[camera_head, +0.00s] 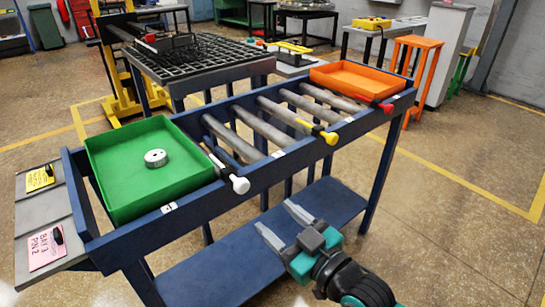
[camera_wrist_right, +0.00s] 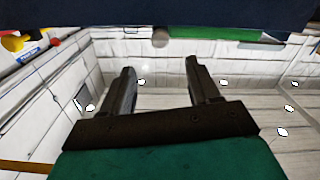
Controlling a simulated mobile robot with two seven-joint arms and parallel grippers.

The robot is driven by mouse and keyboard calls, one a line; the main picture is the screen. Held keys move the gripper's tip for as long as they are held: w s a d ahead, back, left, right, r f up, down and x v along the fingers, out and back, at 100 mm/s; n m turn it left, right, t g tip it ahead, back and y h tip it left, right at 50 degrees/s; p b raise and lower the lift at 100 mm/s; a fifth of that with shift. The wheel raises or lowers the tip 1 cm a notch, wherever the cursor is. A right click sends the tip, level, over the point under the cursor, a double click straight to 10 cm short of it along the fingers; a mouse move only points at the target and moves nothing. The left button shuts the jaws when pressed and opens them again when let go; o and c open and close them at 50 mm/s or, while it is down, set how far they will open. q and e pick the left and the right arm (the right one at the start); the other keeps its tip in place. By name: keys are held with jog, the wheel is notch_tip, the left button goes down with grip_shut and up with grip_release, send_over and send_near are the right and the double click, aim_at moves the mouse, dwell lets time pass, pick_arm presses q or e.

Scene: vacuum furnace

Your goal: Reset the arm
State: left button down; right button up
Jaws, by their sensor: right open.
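My right gripper (camera_head: 276,217) is open and empty, in front of the blue roller rack (camera_head: 250,165) in the head view. Its two grey fingers point up and left, towards the rack, and overlap its lower shelf in the picture. In the right wrist view the gripper (camera_wrist_right: 160,66) shows two dark fingers apart with nothing between them. My left gripper is not in view.
A green tray (camera_head: 118,195) holding a round metal part (camera_head: 155,158) sits on the rack's left end. An orange tray (camera_head: 345,82) sits at its right end. White, yellow and red handles jut from the front rail. Floor at lower right is clear.

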jog(key=s+d+f+m+g+h+p, duration=0.1)
jog(key=s+d+f+m+g+h, duration=0.1)
jog(key=s+d+f, duration=0.4)
jog(key=s+d+f+m+g+h, duration=0.1)
jog(key=s+d+f+m+h, duration=0.3)
jog(key=f, duration=0.8)
jog(key=s+d+h, duration=0.2)
jog(key=s+d, duration=0.1)
jog(key=d, duration=0.1)
jog(key=shift+m+g+h+p, duration=0.3)
jog(key=shift+m+g+p, duration=0.1)
jog(key=shift+a+r, duration=0.1)
